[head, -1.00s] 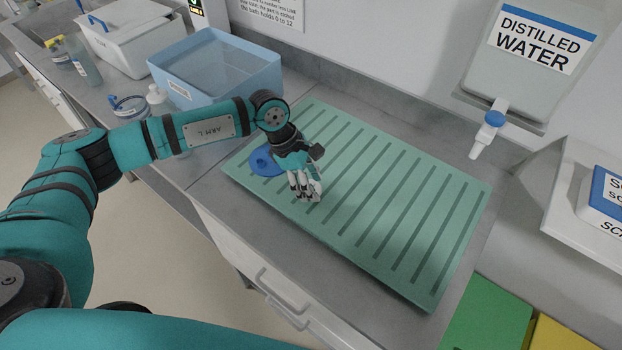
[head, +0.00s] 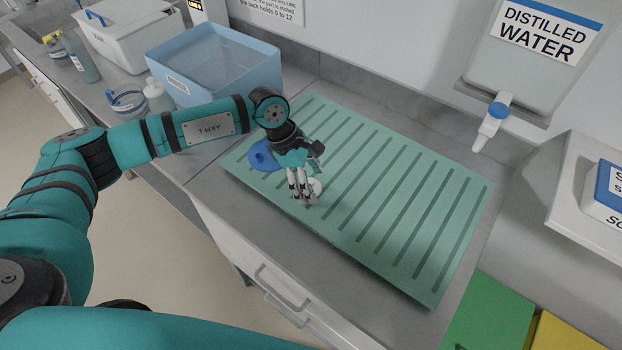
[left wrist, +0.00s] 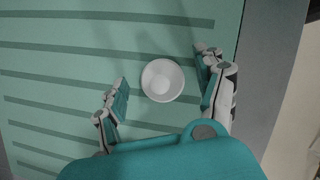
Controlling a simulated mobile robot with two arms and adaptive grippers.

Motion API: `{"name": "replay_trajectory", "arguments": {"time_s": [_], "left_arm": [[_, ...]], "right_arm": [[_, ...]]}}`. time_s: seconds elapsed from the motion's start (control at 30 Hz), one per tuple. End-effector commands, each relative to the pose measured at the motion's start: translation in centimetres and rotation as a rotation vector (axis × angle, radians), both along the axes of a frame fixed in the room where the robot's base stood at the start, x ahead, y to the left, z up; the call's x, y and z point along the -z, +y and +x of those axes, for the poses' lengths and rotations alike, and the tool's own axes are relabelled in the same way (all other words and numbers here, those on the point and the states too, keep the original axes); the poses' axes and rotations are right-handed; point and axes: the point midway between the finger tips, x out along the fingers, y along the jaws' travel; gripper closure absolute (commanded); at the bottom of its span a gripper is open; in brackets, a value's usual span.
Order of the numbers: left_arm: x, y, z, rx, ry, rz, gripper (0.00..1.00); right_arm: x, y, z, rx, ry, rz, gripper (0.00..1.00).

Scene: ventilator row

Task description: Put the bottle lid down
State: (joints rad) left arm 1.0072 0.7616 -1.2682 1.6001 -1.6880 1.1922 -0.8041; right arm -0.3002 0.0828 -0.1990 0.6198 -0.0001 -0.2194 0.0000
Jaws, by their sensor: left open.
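The white round bottle lid (left wrist: 162,80) lies on the green ribbed mat (left wrist: 60,60) in the left wrist view, its round cup shape facing the camera. In the head view the lid (head: 316,186) shows as a small white patch beside my fingers, partly hidden by them. My left gripper (head: 305,197) is low over the left front part of the mat (head: 400,215). Its fingers are open, one on each side of the lid with gaps between, as the left wrist view (left wrist: 163,76) shows. My right gripper is not in view.
A blue object (head: 264,158) lies on the mat just behind my left gripper. A blue tub (head: 225,70), a small white bottle (head: 157,97) and a jar (head: 127,103) stand at the left. A distilled water tank (head: 515,70) hangs at the right. The mat's right side is clear.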

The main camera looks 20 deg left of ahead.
Motion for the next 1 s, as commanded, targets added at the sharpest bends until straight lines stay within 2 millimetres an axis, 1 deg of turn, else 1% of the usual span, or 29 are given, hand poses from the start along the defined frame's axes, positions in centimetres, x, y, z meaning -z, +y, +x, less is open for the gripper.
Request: {"name": "replay_trajectory", "arguments": {"time_s": [0.17,0.27,0.33,0.37,0.4,0.6,0.8,0.9,1.0], "left_arm": [[-0.3,0.0,0.0,0.000,0.000,0.000,0.29],[-1.1,0.0,0.0,0.000,0.000,0.000,0.29],[-2.0,0.0,0.0,0.000,0.000,0.000,0.29],[-1.9,0.3,0.1,-0.001,-0.003,0.000,0.29],[-2.5,0.7,0.1,-0.002,-0.005,0.000,0.29],[-6.8,2.6,0.0,-0.001,-0.006,0.001,0.29],[-10.3,4.0,-0.1,-0.001,-0.003,0.001,0.29],[-11.5,4.4,-0.1,-0.001,-0.002,0.000,0.29],[-12.0,4.6,-0.2,0.000,0.000,0.001,0.29]], "right_arm": [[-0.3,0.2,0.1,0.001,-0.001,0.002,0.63],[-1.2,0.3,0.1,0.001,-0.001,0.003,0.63],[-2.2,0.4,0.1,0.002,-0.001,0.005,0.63],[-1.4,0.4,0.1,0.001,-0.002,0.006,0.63],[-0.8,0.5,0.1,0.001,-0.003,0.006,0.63],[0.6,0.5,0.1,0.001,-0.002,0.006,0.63],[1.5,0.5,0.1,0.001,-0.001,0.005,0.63],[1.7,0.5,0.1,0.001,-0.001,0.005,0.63],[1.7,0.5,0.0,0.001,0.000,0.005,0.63]]}}
